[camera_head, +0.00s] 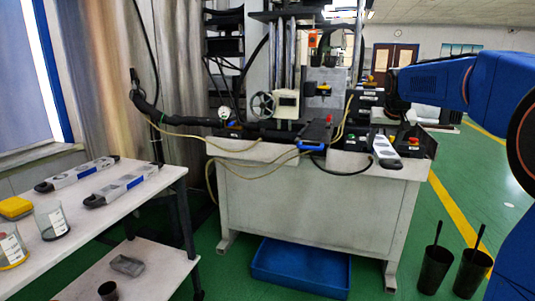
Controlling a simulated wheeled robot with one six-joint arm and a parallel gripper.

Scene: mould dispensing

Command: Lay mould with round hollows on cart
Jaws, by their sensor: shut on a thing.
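A pale mould (385,148) with dark round hollows and a black end is at the right side of the machine bench, below the wrist of my blue arm. My gripper (384,124) is small and dark against the machine. It is shut on this mould, and the fingertips are hard to make out. I cannot tell whether the mould touches the bench top. The white cart (125,215) stands at the left with a lower shelf. Two long grey moulds with black ends, a rear one (78,174) and a front one (122,184), lie on its top.
A yellow object (15,208) and two clear beakers (51,220) stand on the cart's near left. The machine bench (310,205) fills the middle, with a blue bin (300,268) beneath. Two black cups (435,268) stand at right. Green floor lies between cart and bench.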

